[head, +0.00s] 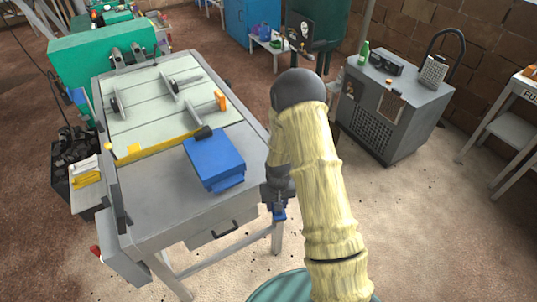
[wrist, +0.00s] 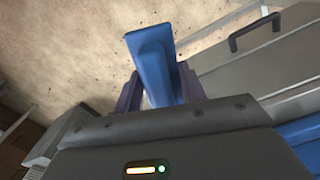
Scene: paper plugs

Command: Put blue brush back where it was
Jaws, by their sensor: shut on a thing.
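The blue brush (wrist: 152,68) is between the two dark fingers of my gripper (wrist: 160,88) in the wrist view. Its broad blue end sticks out past the fingertips; bristles cannot be made out. In the head view my gripper (head: 278,206) points down beside the right edge of the grey workbench (head: 150,205). Only a small blue bit of the brush (head: 281,215) shows there, above the floor and apart from the bench top. My arm hides part of the gripper.
A blue box-like thing (head: 214,160) lies on the bench top, left of my gripper. An orange block (head: 220,100) and yellow strip (head: 165,146) are farther back. The bench has a drawer handle (wrist: 254,33). A grey cabinet (head: 390,110) stands right. The bench's near left top is clear.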

